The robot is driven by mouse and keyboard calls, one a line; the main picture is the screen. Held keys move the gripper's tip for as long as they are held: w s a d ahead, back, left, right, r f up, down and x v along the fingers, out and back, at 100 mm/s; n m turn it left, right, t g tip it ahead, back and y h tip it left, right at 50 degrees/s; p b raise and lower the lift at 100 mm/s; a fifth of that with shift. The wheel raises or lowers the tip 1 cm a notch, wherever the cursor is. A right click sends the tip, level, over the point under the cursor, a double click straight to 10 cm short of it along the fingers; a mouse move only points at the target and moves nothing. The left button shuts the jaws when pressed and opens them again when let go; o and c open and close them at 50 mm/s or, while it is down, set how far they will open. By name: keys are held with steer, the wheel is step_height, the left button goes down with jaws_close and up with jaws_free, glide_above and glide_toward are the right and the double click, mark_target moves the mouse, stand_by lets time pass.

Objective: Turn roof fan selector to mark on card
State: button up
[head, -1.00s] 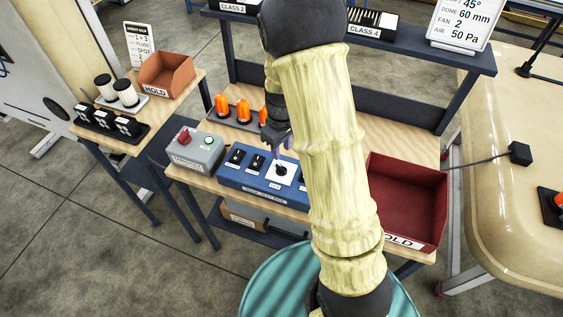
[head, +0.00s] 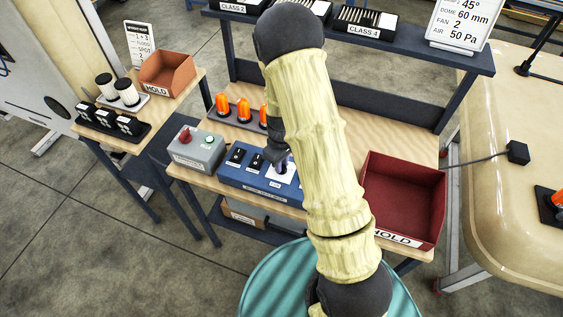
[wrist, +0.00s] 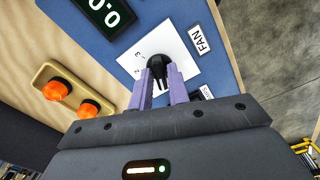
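The roof fan selector (wrist: 158,62) is a black knob on a white plate (wrist: 187,68) with small numerals and a FAN label, set in the blue panel (head: 230,178). Its pointer direction is hard to read. My gripper (wrist: 160,78) is over it, purple fingers apart on either side of the knob; firm contact on both sides is not visible. In the head view my gripper (head: 281,163) is at the white plate and my arm hides part of the panel. The card (head: 462,22) at the top right reads FAN 2, among other lines.
Left of the panel is a grey box (head: 197,150) with a red knob and a green button. Orange domes (head: 243,110) stand behind. A red HOLD bin (head: 402,200) is to the right. A green digital display (wrist: 104,14) is near the selector.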

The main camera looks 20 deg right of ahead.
jaws_close()
steer(key=shift+m, duration=0.3)
steer(key=m, duration=0.7)
steer(key=shift+m, duration=0.4)
steer(key=m, duration=0.4)
steer(key=shift+r+m, duration=0.1)
steer(key=shift+m, duration=0.2)
steer(key=m+p, duration=0.1)
steer(key=m, duration=0.3)
steer(key=shift+m, duration=0.4)
steer(key=shift+w, duration=0.1)
